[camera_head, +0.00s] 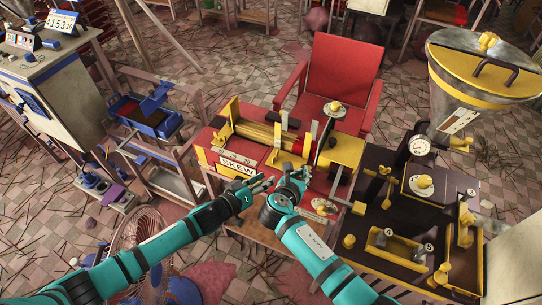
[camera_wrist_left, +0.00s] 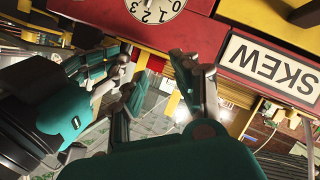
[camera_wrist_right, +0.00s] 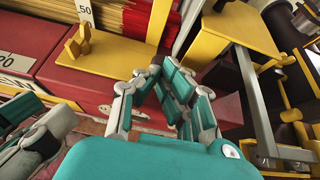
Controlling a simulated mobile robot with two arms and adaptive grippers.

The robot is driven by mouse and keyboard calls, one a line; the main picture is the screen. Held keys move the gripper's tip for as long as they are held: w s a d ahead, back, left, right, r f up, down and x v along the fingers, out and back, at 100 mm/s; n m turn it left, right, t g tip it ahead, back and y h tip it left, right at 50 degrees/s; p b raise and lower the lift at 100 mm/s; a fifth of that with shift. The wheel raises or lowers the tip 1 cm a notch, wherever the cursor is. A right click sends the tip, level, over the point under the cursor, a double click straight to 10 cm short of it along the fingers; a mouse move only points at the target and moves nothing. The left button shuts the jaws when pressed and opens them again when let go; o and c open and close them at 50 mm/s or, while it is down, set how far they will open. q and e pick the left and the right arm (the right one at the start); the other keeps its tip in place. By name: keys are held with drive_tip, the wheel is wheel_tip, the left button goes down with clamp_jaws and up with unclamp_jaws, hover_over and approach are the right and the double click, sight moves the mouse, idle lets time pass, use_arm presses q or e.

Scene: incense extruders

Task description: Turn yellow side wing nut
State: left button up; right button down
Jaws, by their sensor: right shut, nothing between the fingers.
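A yellow wing nut (camera_wrist_right: 80,42) stands on a flat yellow plate on the red side of the extruder, at upper left in the right wrist view. My right gripper (camera_wrist_right: 165,72) is shut and empty, to the right of the wing nut and apart from it. In the head view my right gripper (camera_head: 295,173) is at the front of the red and yellow extruder (camera_head: 215,158). My left gripper (camera_head: 268,183) is just left of it, near the SKEW label. In the left wrist view its fingers (camera_wrist_left: 165,78) are spread and empty, below a white number dial (camera_wrist_left: 156,10).
A dark bench (camera_head: 375,215) with yellow knobs and a gauge (camera_head: 419,145) stands at the right. A hopper (camera_head: 480,75) rises behind it. A red chair (camera_head: 340,70) is behind the extruder. My two grippers are close together. A fan (camera_head: 140,230) stands at the lower left.

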sight(275, 154)
use_arm(q)
wheel_tip(275, 154, up, 5)
drive_tip(key=a+m+t+y, duration=0.1)
drive_tip(key=m+t+y, duration=0.1)
drive_tip(key=m+y, duration=0.2)
drive_tip(key=shift+g, duration=0.3)
drive_tip(key=x, duration=1.1)
drive_tip(key=shift+w+a+f, duration=0.15)
clamp_jaws()
